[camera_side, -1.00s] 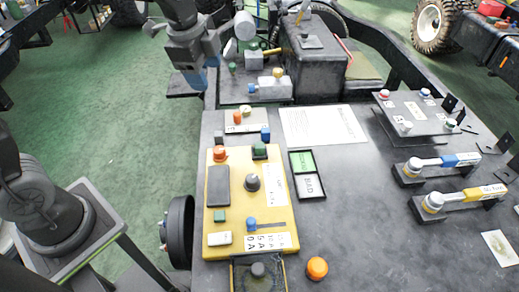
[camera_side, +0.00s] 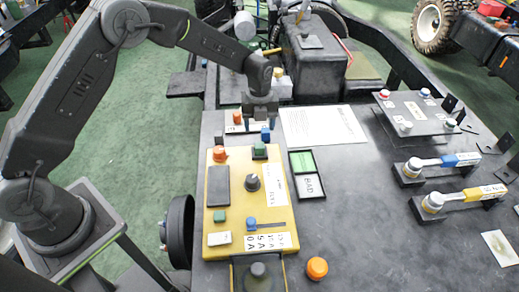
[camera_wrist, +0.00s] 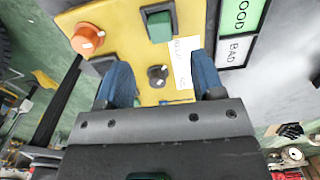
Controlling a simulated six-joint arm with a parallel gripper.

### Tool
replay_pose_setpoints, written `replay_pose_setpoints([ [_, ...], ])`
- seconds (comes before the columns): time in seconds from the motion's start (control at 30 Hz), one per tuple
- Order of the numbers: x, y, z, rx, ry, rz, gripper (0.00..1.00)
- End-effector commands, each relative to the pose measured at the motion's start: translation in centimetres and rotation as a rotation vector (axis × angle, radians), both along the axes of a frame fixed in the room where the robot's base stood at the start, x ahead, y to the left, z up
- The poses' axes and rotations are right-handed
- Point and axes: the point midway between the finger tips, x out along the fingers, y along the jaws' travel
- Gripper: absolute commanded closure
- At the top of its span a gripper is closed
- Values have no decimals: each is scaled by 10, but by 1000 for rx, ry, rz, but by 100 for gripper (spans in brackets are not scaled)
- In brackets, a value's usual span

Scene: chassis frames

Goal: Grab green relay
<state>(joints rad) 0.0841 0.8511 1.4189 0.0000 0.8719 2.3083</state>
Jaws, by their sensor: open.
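A green relay block (camera_side: 260,150) sits in a black socket at the top edge of the yellow panel (camera_side: 216,240). In the wrist view the green relay (camera_wrist: 159,27) shows at the top centre, beyond my fingertips. My gripper (camera_side: 261,116) is above the area just behind the panel, with its fingers pointing down. In the wrist view my gripper (camera_wrist: 162,75) has its two blue fingers spread apart with nothing between them. The fingers are apart from the relay.
An orange knob (camera_side: 220,153) stands left of the relay, and a black knob (camera_side: 252,182) below it. The GOOD/BAD tray (camera_side: 325,197) is to the right. The grey tabletop (camera_side: 370,230) has free room.

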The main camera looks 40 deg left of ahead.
Motion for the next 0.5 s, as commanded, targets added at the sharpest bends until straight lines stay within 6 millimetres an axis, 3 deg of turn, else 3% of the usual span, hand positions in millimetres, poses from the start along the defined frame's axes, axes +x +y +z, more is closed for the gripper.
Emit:
replay_pose_setpoints([
  [0.1,-1,0,-22,0,3,1,38],
  [0.37,0,0,-40,0,1,2,38],
  [0.5,0,1,-61,0,3,2,38],
])
